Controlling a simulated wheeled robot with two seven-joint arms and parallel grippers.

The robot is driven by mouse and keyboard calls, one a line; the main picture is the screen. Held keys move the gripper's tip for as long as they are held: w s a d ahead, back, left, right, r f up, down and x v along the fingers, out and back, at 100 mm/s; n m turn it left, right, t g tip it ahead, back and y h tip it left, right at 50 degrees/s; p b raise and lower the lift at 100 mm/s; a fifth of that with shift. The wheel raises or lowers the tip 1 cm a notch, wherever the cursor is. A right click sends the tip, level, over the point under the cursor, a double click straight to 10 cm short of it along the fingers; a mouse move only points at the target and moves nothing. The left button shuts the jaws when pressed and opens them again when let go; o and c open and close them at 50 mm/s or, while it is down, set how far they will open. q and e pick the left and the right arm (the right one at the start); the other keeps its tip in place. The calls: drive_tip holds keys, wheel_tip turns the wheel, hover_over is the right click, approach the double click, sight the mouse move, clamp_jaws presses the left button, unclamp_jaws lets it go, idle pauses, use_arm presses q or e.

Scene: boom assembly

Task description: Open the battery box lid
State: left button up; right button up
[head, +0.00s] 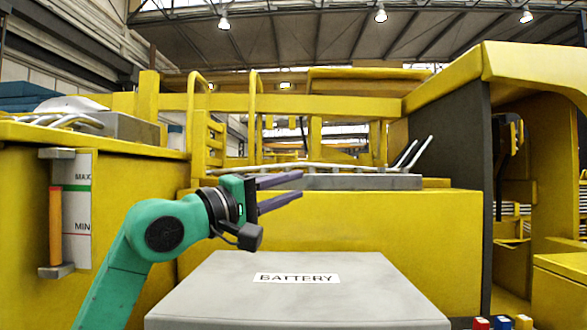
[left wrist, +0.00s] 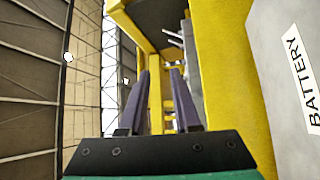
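The battery box lid (head: 300,293) is a flat grey cover with a white BATTERY label (head: 297,278), low in the middle of the head view. It looks closed. In the left wrist view the lid (left wrist: 277,90) stands along the right side, with its label (left wrist: 303,78) at the edge. My left gripper (head: 300,185) is above and behind the label, with its two purple fingers pointing right. The fingers are apart, with nothing between them, and do not touch the lid. They also show in the left wrist view (left wrist: 158,90). My right gripper is not in view.
The yellow machine body (head: 340,225) rises directly behind the box. A gauge marked MAX and MIN (head: 77,205) is on the left yellow panel. Red, blue and yellow pieces (head: 502,323) show at the bottom right. Space above the lid is clear.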

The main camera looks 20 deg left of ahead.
use_arm(q)
drive_tip(key=shift+w+d+r, duration=0.2)
drive_tip(key=shift+w+d, duration=0.2)
drive_tip(key=shift+d, duration=0.4)
drive_tip(key=shift+a, duration=0.3)
clamp_jaws()
drive_tip(key=shift+w, duration=0.15)
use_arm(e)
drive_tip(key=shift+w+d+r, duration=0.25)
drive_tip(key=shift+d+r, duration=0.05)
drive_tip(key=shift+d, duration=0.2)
use_arm(q)
drive_tip(key=shift+d, duration=0.15)
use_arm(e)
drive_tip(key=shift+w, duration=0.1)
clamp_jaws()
